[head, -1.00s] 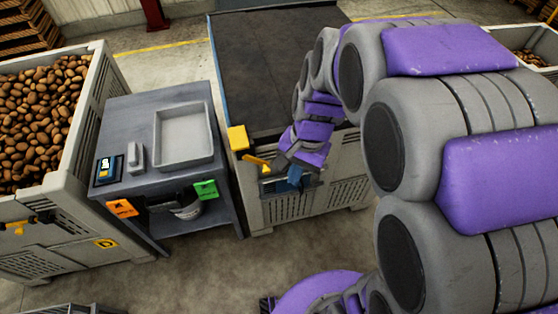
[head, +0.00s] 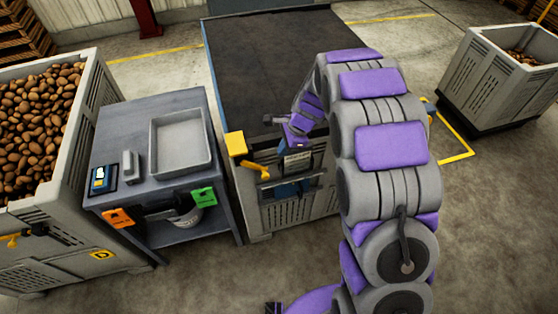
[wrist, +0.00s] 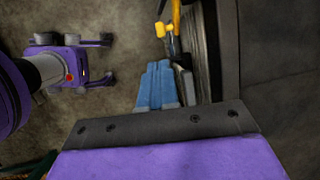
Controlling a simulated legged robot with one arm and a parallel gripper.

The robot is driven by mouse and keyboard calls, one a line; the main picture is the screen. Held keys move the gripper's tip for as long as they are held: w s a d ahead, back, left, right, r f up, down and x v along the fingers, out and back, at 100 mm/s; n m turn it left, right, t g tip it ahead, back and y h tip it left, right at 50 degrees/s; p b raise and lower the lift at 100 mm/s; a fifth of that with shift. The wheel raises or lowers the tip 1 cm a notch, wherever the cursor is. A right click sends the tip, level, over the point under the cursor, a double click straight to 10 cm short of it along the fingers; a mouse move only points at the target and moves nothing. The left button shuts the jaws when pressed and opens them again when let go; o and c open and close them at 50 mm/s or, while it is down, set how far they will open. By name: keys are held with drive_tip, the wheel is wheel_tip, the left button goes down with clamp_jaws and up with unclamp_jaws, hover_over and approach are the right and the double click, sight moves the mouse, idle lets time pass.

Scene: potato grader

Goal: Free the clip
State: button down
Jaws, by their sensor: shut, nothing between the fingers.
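My gripper (head: 296,142) is shut and empty, close against the upper front of the grey bin at the end of the dark belt. Its front edge (wrist: 165,122) spans the bottom of the wrist view. A yellow lever (head: 254,171) sticks out from the bin front, left of my gripper; it also shows at the top of the wrist view (wrist: 166,30). A blue two-strip piece (head: 290,189) sits low on the bin front, below my gripper, and shows just past its edge in the wrist view (wrist: 155,87). I cannot tell which part is the clip.
A yellow block (head: 236,145) sits at the bin's left corner. A grey table (head: 105,155) with a shallow tray (head: 180,170) stands to the left, beside a crate of potatoes (head: 75,215). Another crate (head: 485,85) stands at the far right. Floor in front is open.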

sight(264, 178)
drive_tip(key=b+x, duration=0.3)
drive_tip(key=x, duration=1)
drive_tip(key=shift+s+a+f, duration=0.1)
drive_tip(key=shift+a+f, duration=0.15)
drive_tip(key=shift+f, duration=0.1)
drive_tip(key=shift+f, duration=0.1)
drive_tip(key=shift+s+a+f+g+y, duration=0.1)
drive_tip(key=shift+a+f+g+y, duration=0.15)
drive_tip(key=shift+f+y, duration=0.35)
drive_tip(key=shift+p+x, duration=0.95)
drive_tip(key=shift+x, duration=0.05)
drive_tip(key=shift+s+a+f+y, duration=0.2)
drive_tip(key=shift+a+f+y, duration=0.1)
drive_tip(key=shift+a+f, duration=0.15)
drive_tip(key=shift+s+a+f+g+y+b, duration=0.1)
drive_tip(key=shift+a+f+g+y+b, duration=0.15)
drive_tip(key=shift+y+b, duration=0.35)
drive_tip(key=shift+s+a+f+g+y+b, duration=0.15)
drive_tip(key=shift+a+y+b, duration=0.25)
drive_tip(key=shift+y, duration=0.3)
